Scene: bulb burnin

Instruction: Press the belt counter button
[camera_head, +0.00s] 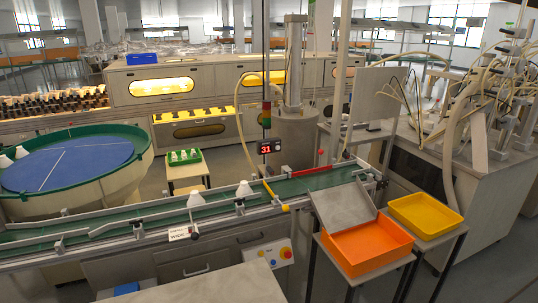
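A counter display (269,146) showing a red 31 hangs on the post of the signal tower beside the green conveyor belt (145,222). Below the belt's front edge, a pale control panel (265,254) carries a red-orange button (286,253) with a yellow surround and smaller blue marks. A small white label plate (180,233) with a dark-tipped part beside it sits on the belt's front rail. I cannot tell which of these is the counter's button. My gripper is not in view.
A round blue-topped turntable (70,163) is at left. An orange tray (368,247) and a yellow tray (425,215) stand at right. A pale tabletop (205,287) fills the near front. Grey floor is open at lower right.

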